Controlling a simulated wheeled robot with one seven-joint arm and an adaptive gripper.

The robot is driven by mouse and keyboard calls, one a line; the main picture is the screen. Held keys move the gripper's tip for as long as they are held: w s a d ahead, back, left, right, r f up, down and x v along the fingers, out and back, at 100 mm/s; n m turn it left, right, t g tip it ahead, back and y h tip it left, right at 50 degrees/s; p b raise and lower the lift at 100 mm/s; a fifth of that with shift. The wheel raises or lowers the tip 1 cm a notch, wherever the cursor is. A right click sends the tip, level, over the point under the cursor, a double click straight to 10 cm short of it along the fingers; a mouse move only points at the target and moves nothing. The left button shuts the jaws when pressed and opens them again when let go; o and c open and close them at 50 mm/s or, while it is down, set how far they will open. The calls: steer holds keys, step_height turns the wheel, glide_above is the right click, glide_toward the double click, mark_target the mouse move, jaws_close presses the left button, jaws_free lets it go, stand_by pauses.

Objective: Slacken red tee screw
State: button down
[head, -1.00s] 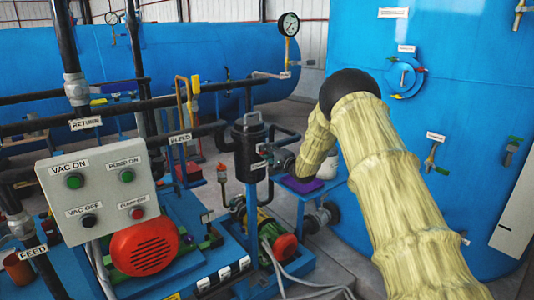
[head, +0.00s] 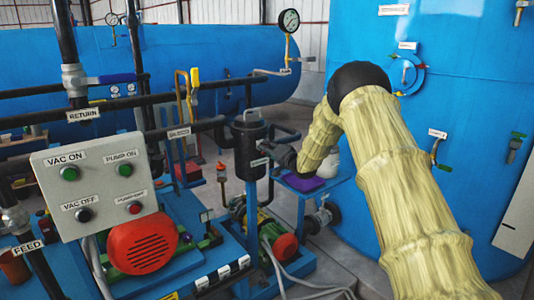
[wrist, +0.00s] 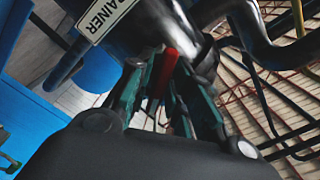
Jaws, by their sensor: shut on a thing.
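The red tee screw (wrist: 165,68) shows as a short red bar in the wrist view, below the dark fitting of the strainer. My gripper (wrist: 160,85) has its teal fingers on both sides of the red bar and is shut on it. The strainer's label (wrist: 111,18) is tilted at the upper left, partly cut off. In the head view my yellow-sleeved arm reaches to the right side of the black strainer canister (head: 250,148).
A blue stand with a purple pad (head: 303,183) is below my wrist. The large blue tank (head: 465,90) stands close on the right. Pipes, a pump with a red cover (head: 143,243) and a control box (head: 95,190) fill the left. Dark pipes cross near my gripper.

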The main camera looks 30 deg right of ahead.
steer(key=n+b, duration=0.1)
steer(key=n, duration=0.1)
steer(key=n+b, duration=0.1)
steer(key=n, duration=0.1)
steer(key=n+b, duration=0.1)
steer(key=n, duration=0.1)
steer(key=shift+f, duration=0.25)
steer(key=n+b, duration=0.3)
steer(key=n, duration=0.2)
steer(key=shift+n+b, duration=0.4)
steer(key=n+b, duration=0.4)
steer(key=n, duration=0.2)
steer(key=n+b, duration=0.3)
steer(key=n, duration=0.1)
steer(key=shift+n, duration=0.3)
steer(key=shift+r, duration=0.1)
steer(key=c, duration=1.4)
jaws_free()
steer(key=shift+d, duration=0.1)
steer(key=shift+c, duration=0.2)
steer(key=shift+r, duration=0.1)
